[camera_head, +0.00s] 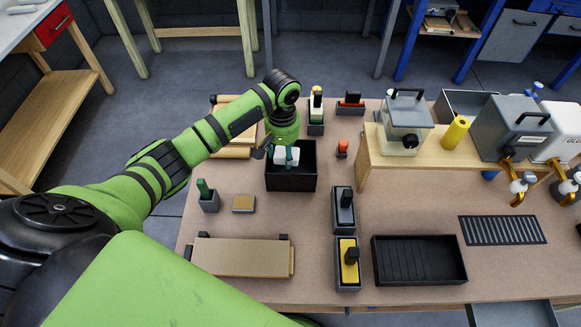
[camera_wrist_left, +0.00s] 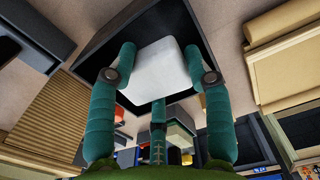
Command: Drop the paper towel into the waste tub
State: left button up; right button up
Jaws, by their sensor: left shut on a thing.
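The paper towel (camera_head: 280,158) is a white, blocky wad. My left gripper (camera_head: 284,155) is shut on it, with teal fingers around it. The black waste tub (camera_head: 290,184) stands on the table directly under the gripper, and the towel shows against its opening. In the left wrist view the towel (camera_wrist_left: 157,68) sits between the teal fingers, with the dark tub (camera_wrist_left: 226,62) behind it. I cannot tell whether the towel is just above the rim or slightly inside. My right gripper is not in view.
A wooden riser (camera_head: 455,160) with machines and a yellow roll (camera_head: 455,133) stands right. Around the tub are a small grey holder (camera_head: 209,203), a sponge-like block (camera_head: 243,203), stacked boards (camera_head: 240,258), grey holders and a ribbed black tray (camera_head: 418,260).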

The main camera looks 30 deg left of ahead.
pick_arm(q)
jog(key=shift+f, duration=0.25)
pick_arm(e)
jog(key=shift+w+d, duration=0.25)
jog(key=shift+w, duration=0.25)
pick_arm(q)
jog(key=o, duration=0.9)
jog(key=shift+c, duration=0.2)
jog(key=o, duration=0.3)
jog(key=shift+o, duration=0.2)
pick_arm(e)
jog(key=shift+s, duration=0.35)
pick_arm(q)
jog(key=shift+s+r, duration=0.1)
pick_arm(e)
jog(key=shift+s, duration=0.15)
pick_arm(q)
notch_tip(320, 180, up, 12)
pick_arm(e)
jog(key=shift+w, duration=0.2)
